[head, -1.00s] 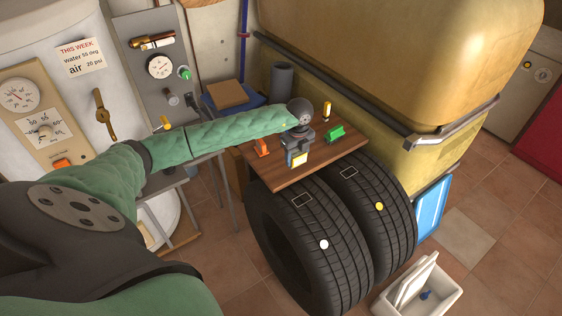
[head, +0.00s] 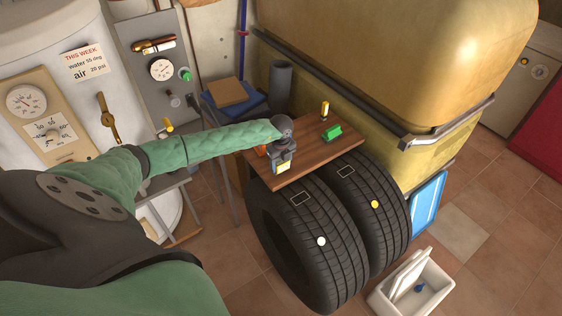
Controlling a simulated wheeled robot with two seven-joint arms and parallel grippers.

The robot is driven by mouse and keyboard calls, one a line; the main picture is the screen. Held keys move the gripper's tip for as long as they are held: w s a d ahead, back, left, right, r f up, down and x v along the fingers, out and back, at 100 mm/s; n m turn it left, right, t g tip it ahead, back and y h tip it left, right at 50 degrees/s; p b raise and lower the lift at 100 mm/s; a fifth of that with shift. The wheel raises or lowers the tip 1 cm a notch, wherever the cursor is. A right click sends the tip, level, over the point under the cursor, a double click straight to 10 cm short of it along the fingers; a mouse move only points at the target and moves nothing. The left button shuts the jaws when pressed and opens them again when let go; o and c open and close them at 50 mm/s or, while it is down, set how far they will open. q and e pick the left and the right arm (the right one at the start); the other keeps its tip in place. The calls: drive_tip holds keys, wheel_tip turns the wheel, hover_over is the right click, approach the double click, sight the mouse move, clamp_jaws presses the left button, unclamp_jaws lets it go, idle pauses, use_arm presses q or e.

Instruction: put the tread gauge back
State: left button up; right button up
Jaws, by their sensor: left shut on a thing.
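My left gripper (head: 283,157) reaches in from the left and points down over the front left part of the wooden board (head: 322,157). It is shut on a small yellow and pale thing (head: 283,168), which I take to be the tread gauge. The gauge shows just below the fingers, near the board's front edge; I cannot tell whether it touches the board. An orange piece (head: 261,150) is beside the gripper, mostly hidden by it. My right gripper is not in view.
A white open box (head: 412,290) is on the floor at lower right. The board's middle is clear.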

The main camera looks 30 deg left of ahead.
sight(281, 161)
use_arm(q)
drive_tip(key=shift+f, duration=0.2)
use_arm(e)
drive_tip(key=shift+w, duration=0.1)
use_arm(q)
drive_tip(key=o, duration=1.1)
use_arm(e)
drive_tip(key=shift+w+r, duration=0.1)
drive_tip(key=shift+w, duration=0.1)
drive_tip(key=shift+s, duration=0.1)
use_arm(q)
drive_tip(key=shift+r, duration=0.2)
drive_tip(key=shift+r+b, duration=0.25)
drive_tip(key=shift+b, duration=0.1)
wheel_tip(281, 161, up, 4)
drive_tip(key=shift+f+b, duration=0.1)
drive_tip(key=shift+b, duration=1)
wheel_tip(281, 161, up, 6)
drive_tip(key=shift+f+b, duration=0.15)
drive_tip(key=shift+b, duration=1)
drive_tip(key=shift+r+b, duration=0.3)
drive_tip(key=shift+r, duration=0.65)
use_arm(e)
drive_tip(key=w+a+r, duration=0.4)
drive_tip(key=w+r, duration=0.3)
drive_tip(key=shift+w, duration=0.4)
